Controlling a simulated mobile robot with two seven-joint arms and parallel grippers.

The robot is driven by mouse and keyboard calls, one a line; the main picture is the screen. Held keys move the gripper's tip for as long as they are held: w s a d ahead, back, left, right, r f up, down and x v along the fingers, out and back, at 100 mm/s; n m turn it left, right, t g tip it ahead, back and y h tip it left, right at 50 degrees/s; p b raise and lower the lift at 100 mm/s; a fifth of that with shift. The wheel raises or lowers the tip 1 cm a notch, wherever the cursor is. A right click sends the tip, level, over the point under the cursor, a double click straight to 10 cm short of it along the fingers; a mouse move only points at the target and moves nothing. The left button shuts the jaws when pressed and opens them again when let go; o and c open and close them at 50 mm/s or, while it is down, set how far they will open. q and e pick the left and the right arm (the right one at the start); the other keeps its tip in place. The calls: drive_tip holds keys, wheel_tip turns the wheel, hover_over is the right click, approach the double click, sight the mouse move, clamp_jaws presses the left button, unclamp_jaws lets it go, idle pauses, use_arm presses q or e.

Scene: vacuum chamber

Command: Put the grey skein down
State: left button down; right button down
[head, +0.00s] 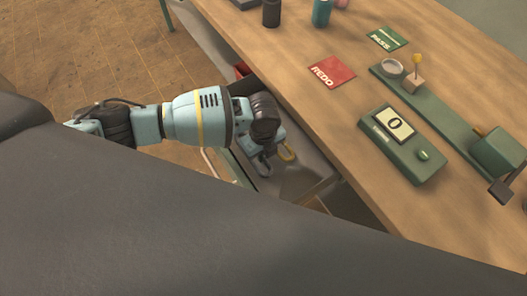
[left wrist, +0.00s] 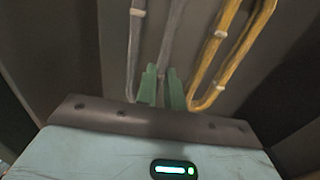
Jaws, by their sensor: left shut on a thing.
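The grey skein (left wrist: 172,45) is a long loop in the left wrist view. Its near end lies between the two green fingers of my left gripper (left wrist: 161,88), which is shut on it. In the head view my left gripper (head: 262,150) reaches down into an open drawer (head: 315,180) under the table edge. Whether the grey skein touches the drawer floor I cannot tell. My right gripper is not in view.
The wooden table (head: 330,110) overhangs the drawer's right side. On it lie a red REDO card (head: 332,72), a green PASS card (head: 388,39), a green counter box reading 0 (head: 408,145) and a green stand (head: 440,110).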

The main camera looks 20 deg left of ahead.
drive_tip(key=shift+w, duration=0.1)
use_arm(q)
drive_tip(key=c, duration=1.5)
unclamp_jaws()
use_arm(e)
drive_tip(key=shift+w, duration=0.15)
